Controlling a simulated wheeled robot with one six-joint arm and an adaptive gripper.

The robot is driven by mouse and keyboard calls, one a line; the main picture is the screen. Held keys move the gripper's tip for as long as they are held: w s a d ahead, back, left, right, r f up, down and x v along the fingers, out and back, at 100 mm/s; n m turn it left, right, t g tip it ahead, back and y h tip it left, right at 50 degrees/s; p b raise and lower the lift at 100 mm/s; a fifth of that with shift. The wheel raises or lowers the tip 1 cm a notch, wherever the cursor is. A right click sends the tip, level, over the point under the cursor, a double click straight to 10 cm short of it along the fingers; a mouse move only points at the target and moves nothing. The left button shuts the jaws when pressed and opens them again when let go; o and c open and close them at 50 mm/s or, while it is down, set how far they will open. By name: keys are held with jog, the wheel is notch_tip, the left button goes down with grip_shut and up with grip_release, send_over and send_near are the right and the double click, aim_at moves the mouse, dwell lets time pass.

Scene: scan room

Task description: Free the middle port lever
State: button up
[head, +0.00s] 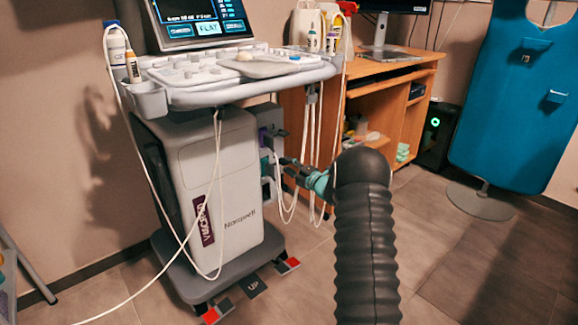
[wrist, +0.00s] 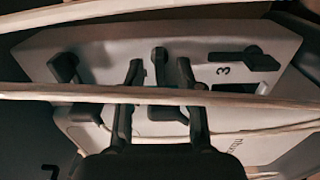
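The side panel (wrist: 110,45) of the grey ultrasound cart (head: 215,165) fills the wrist view. The middle port lever (wrist: 160,65) is dark and stands upright between my gripper's (wrist: 158,72) two fingers. The fingers are open, with a gap on each side of the lever.
A dark lever (wrist: 245,59) beside a "3" is at right, and another (wrist: 66,68) at left. Another cable (wrist: 130,12) crosses the top. Looped white cables (head: 312,150) hang near my arm.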

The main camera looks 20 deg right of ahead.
jog(key=shift+w+a, duration=0.1)
jog(key=shift+w, duration=0.3)
jog(key=shift+c, duration=0.2)
grip_shut()
jog(key=shift+m, duration=0.4)
jog(key=m+p, duration=0.2)
jog(key=m, duration=1.5)
jog(key=shift+r, duration=0.1)
